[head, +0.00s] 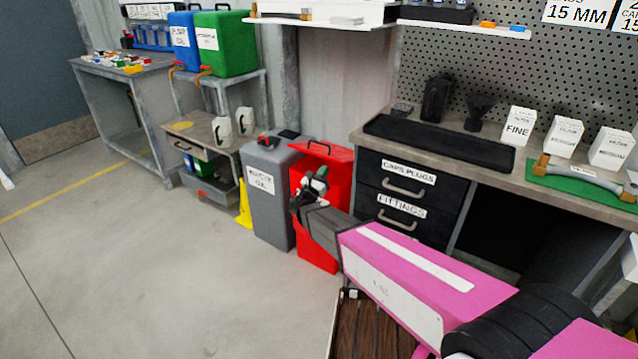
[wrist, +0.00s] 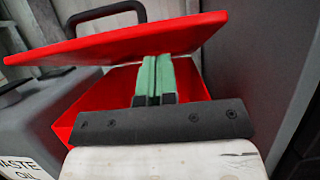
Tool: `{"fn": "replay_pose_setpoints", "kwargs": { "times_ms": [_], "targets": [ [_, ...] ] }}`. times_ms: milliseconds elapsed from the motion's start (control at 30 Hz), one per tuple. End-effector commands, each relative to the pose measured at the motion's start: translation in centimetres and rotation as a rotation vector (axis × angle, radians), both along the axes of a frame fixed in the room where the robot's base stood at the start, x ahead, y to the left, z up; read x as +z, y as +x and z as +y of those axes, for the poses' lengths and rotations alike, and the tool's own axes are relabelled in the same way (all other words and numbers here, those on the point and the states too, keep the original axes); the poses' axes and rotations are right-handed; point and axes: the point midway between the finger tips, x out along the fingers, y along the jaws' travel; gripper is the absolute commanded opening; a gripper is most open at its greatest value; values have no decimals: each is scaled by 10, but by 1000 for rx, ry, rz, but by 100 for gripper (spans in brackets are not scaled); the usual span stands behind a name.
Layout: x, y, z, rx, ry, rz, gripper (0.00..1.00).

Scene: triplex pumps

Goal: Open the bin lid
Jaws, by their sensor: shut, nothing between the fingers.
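The red bin (head: 312,243) stands between the grey waste oil bin and the drawer bench. Its red lid (head: 322,151), with a black handle, is partly raised; in the wrist view the lid (wrist: 120,42) tilts above the rim of the red bin (wrist: 85,105), leaving a wedge-shaped gap. My gripper (wrist: 153,60) is shut and empty, its green fingers together at that gap, with their tips close under the lid. I cannot tell whether they touch it. In the head view my gripper (head: 312,180) is at the bin's front, and my arm hides part of the bin.
The grey waste oil bin (head: 270,205) stands close on the left. The bench with black drawers (head: 405,195) is close on the right. Open floor (head: 140,260) lies to the front left.

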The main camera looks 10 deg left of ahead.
Motion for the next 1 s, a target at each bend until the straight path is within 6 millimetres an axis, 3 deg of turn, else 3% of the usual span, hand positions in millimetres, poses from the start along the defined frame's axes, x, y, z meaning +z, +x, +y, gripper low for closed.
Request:
{"fn": "replay_pose_setpoints", "kwargs": {
  "times_ms": [200, 767, 1000],
  "targets": [
    [18, 6, -3, 0, 0, 1, 0],
    [24, 7, -4, 0, 4, 9, 0],
    [45, 12, -6, 0, 30, 68, 0]
  ]
}}
